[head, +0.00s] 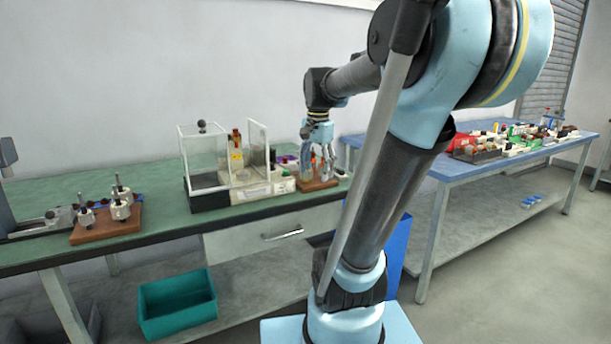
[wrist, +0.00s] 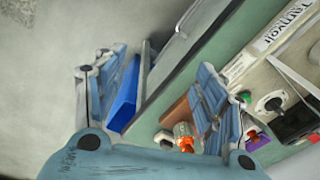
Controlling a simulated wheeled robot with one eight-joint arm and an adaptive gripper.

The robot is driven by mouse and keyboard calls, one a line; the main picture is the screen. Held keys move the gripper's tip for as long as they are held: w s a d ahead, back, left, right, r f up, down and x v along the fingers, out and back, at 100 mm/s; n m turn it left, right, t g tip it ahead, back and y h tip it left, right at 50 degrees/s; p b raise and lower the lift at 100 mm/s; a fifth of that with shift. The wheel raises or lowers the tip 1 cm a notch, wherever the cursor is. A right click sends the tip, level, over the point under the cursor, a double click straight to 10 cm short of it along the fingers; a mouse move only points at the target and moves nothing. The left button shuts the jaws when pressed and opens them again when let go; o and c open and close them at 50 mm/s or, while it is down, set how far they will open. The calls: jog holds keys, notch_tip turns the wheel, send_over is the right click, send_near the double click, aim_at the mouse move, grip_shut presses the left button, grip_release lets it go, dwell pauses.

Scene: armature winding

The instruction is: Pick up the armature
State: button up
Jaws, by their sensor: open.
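Several metal armature-like parts with upright shafts (head: 120,204) stand on a brown wooden board (head: 92,232) at the left of the green bench. My gripper (head: 318,165) is at the bench's right end, far from them, over a second brown block (head: 318,184).
A clear-walled balance case (head: 207,165) and a pale instrument (head: 262,190) stand left of my gripper on the green bench (head: 160,185). A blue table (head: 470,168) with many small items stands at the right. A teal bin (head: 178,305) is below the bench.

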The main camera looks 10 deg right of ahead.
jog(key=w+r+m+g, duration=0.1)
jog(key=w+r+m, duration=0.4)
jog(key=w, duration=0.4)
jog(key=w+r+m, duration=0.5)
jog(key=w, duration=0.4)
jog(key=f, duration=1.1)
jog(key=shift+w+a+f, duration=0.2)
jog(key=shift+w+f, duration=0.1)
jog(key=shift+d+f, duration=0.2)
jog(key=shift+f, duration=1.15)
jog(key=shift+d+f, duration=0.15)
jog(key=shift+f, duration=1.15)
jog(key=shift+c, duration=0.4)
jog(key=c, duration=1.4)
